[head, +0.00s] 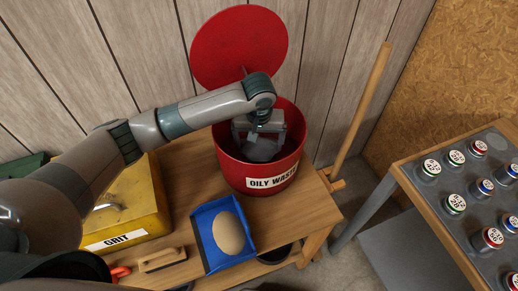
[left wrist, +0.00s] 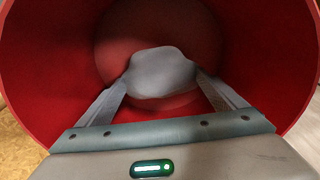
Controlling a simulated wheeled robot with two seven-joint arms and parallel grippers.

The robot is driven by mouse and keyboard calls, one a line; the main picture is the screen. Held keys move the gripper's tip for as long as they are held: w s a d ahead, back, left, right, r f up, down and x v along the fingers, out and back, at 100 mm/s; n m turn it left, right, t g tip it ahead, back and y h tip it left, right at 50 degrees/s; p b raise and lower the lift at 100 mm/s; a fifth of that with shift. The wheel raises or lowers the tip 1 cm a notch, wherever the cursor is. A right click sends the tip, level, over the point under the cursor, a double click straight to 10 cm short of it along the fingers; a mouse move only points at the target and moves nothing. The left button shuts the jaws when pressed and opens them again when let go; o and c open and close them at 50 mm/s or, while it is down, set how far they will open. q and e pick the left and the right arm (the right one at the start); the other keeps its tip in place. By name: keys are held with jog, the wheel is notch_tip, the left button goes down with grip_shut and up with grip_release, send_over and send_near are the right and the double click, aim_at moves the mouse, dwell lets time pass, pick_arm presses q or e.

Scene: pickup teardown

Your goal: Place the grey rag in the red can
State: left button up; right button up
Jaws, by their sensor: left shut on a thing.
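The red can (head: 240,176), labelled OILY WASTE, stands on the wooden bench with its round red lid (head: 238,45) raised behind it. My left gripper (head: 262,142) reaches down into the can's mouth. It is shut on the grey rag (head: 264,152), which is inside the rim. In the left wrist view the rag (left wrist: 161,72) sits between the two fingertips, with the can's red wall (left wrist: 40,70) all around and its floor beyond. I cannot tell whether the rag touches the floor. My right gripper is not in view.
A yellow GRIT box (head: 155,205), a blue tray (head: 207,222) holding a tan oval object (head: 229,233) and a wooden-backed brush (head: 162,260) are on the bench. A wooden handle (head: 362,110) leans right of the can. A rack (head: 440,185) of several labelled cans stands right.

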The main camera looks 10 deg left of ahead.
aim_at(259, 148)
pick_arm(q)
jog(key=shift+f, duration=0.25)
jog(key=shift+f+p, duration=0.35)
jog(key=shift+f, duration=1.5)
jog(key=shift+f, duration=0.1)
jog(key=o, duration=0.8)
jog(key=shift+f, duration=0.1)
jog(key=shift+r, duration=0.2)
notch_tip(259, 148, up, 12)
jog(key=s+b, duration=0.1)
jog(key=shift+s+d+b, duration=0.2)
jog(key=shift+s+b, duration=0.1)
jog(key=shift+s, duration=0.05)
